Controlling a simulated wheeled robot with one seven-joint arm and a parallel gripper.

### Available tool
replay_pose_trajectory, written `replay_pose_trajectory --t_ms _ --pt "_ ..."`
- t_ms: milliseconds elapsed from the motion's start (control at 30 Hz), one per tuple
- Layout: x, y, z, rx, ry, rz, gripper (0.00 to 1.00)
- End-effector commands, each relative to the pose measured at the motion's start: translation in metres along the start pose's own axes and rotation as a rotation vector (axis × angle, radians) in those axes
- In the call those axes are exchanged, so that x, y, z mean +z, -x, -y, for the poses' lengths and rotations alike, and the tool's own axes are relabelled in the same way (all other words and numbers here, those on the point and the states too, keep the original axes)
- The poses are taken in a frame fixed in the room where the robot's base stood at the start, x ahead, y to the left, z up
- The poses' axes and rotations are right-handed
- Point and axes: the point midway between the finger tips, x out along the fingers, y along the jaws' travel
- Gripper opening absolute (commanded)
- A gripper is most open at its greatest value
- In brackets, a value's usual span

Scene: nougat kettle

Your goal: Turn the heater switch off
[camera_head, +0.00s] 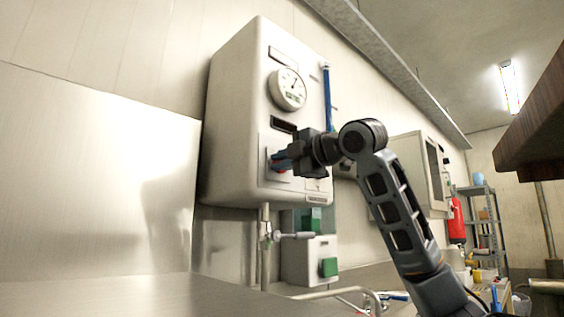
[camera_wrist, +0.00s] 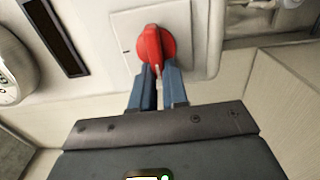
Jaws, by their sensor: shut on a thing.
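The heater is a white wall box (camera_head: 235,120) with a round dial gauge (camera_head: 288,89) on its front. Its switch is a red rotary knob (camera_wrist: 153,46) on a pale square plate (camera_wrist: 203,38), upper middle in the wrist view. A short dark mark shows on the plate to the left of the knob. My gripper (camera_wrist: 160,68) has its two blue fingers closed on the near end of the red knob. In the head view my gripper (camera_head: 277,161) is at the lower front of the box, and it hides most of the knob.
A second white cabinet (camera_head: 415,170) is on the wall to the right. A dark wooden edge (camera_head: 535,120) juts in at upper right.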

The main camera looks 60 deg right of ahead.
Motion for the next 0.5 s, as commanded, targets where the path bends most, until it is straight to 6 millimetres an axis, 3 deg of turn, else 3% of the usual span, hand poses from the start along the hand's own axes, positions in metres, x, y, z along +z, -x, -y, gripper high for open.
replay_pose_trajectory --t_ms 167,200,433,500 --pt "-0.0007 -0.0003 0.0022 -0.005 0.001 -0.002 0.00" --pt "-0.0007 -0.0003 0.0022 -0.005 0.001 -0.002 0.16" --pt "-0.0005 -0.0002 0.0013 -0.003 0.000 -0.001 0.38" --pt "-0.0004 -0.0002 0.0011 -0.002 0.000 -0.001 0.39"
